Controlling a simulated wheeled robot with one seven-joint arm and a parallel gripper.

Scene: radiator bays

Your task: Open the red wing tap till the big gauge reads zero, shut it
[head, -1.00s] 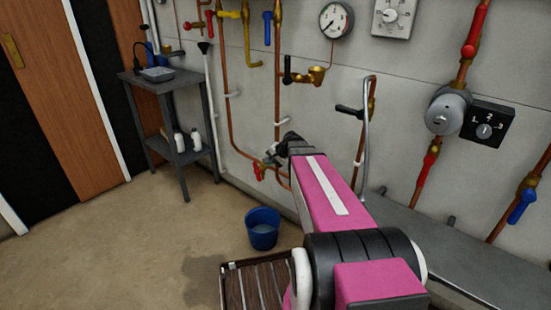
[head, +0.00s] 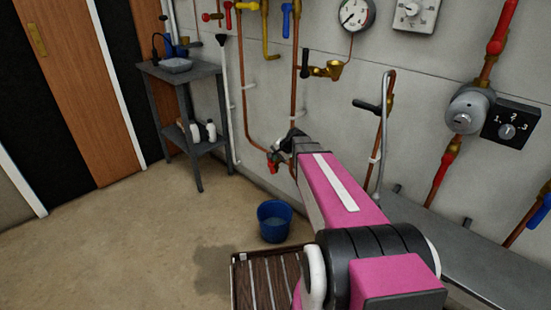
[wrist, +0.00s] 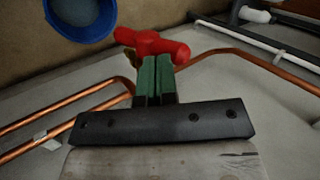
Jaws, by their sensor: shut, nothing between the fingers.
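The red wing tap (head: 273,162) sits low on the wall pipework. In the wrist view its red winged handle (wrist: 152,42) lies just beyond my fingertips. My gripper (wrist: 159,62) is shut, its green fingers together with nothing between them. The fingertips overlap the near side of the handle in the picture; I cannot tell whether they touch it. In the head view my gripper (head: 277,150) is beside the tap and partly hides it. The round white gauge (head: 354,14) is high on the wall; its dark needle points to the lower left, with figures too small to read.
A blue bucket (head: 274,220) stands on the floor below the tap, near a slatted crate (head: 241,285). A grey shelf stand (head: 178,77) is at left. Copper pipes (wrist: 60,110) run close to my gripper. The floor at left is clear.

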